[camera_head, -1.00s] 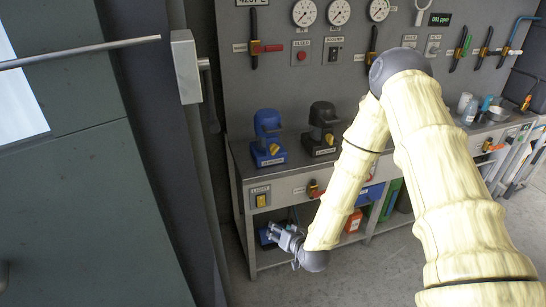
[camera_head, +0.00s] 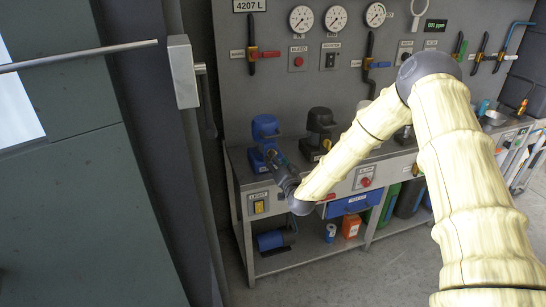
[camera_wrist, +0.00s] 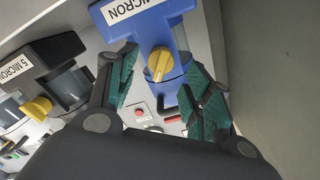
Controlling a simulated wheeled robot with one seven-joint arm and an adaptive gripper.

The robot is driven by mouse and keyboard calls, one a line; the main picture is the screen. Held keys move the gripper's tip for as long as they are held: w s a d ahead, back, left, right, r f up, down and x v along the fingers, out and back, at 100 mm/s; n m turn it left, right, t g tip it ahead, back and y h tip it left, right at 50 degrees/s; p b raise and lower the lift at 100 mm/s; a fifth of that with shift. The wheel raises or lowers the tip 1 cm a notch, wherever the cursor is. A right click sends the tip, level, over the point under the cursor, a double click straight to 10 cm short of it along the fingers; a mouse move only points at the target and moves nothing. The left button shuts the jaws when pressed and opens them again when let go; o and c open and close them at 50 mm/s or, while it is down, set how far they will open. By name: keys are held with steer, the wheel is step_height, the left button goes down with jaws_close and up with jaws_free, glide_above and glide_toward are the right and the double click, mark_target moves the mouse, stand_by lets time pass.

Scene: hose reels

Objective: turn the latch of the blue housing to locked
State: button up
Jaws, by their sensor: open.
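The blue housing (camera_head: 265,128) stands on the bench top at its left end; my gripper hides its lower front in the head view. In the wrist view the blue housing (camera_wrist: 130,18), labelled MICRON with the number cut off, is upside down at the top. Its yellow latch knob (camera_wrist: 159,64) shows a ridge that runs nearly upright in that picture, tilted slightly. My gripper (camera_wrist: 163,82) is open and empty, its teal-padded fingers on either side of the latch in the picture. I cannot tell that they touch it. In the head view my gripper (camera_head: 276,163) is in front of the housing.
A black housing (camera_head: 320,125) stands right beside the blue one; its label in the wrist view reads 5 MICRON. Gauges and handles line the wall panel. Floor before the bench is clear.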

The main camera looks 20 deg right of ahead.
steer(key=shift+w, duration=1.75)
